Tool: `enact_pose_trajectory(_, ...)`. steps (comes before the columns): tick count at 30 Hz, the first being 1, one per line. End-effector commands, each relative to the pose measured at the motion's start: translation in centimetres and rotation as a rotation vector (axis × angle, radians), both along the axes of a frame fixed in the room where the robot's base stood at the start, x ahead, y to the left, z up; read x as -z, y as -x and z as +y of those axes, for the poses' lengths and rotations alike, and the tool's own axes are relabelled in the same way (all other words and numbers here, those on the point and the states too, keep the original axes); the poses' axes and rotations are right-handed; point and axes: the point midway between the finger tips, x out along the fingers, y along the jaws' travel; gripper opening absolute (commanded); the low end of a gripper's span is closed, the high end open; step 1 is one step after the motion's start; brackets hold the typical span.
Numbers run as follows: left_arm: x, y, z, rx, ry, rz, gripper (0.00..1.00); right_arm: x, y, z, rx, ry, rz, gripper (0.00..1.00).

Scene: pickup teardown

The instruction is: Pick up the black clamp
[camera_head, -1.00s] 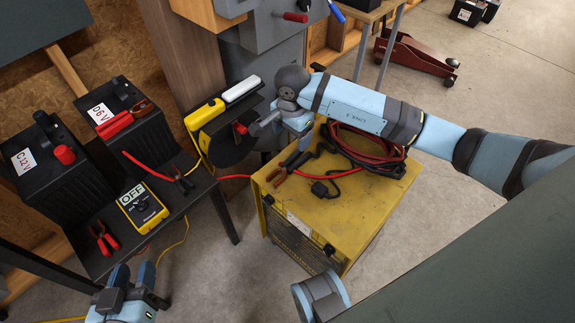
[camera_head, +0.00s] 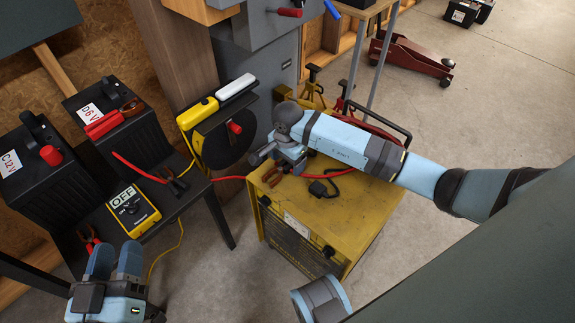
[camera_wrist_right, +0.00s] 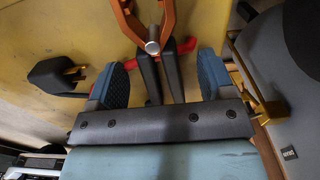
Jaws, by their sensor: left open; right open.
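The black clamp has black handles and copper jaws and lies on top of the yellow box (camera_head: 335,225). In the head view only its copper jaws (camera_head: 272,178) show clearly, and my right gripper hides part of the handles. In the right wrist view the clamp's black handles (camera_wrist_right: 172,78) are between the two blue fingers of my open right gripper (camera_wrist_right: 160,84), with a gap on each side. My right gripper (camera_head: 272,155) is just above the box top in the head view. My left gripper (camera_head: 115,262) is open and empty at the lower left.
A red cable and a black plug (camera_head: 318,188) lie on the box close to the right gripper; the plug (camera_wrist_right: 55,76) is left of the fingers. A table at left holds two black batteries, a yellow meter (camera_head: 133,210) and other clamps. A cable reel (camera_head: 225,140) stands behind.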

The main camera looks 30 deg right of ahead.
Motion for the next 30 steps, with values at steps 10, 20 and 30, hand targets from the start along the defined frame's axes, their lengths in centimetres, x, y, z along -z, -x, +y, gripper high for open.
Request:
enact_pose_trajectory(10, 0.0, 0.0, 0.0, 0.001, -0.001, 0.003, 0.43, -0.1, 0.0, 0.0, 0.0, 0.001, 0.0, 0.27)
enact_pose_trajectory(20, 0.0, 0.0, 0.0, 0.0, -0.003, 0.003, 0.43, -0.3, 0.0, 0.0, 0.0, 0.001, -0.001, 0.15)
enact_pose_trajectory(30, 0.6, -0.2, 0.7, -0.017, -0.05, 0.056, 0.43, -4.3, -0.2, -0.1, -0.001, 0.002, -0.005, 0.15)
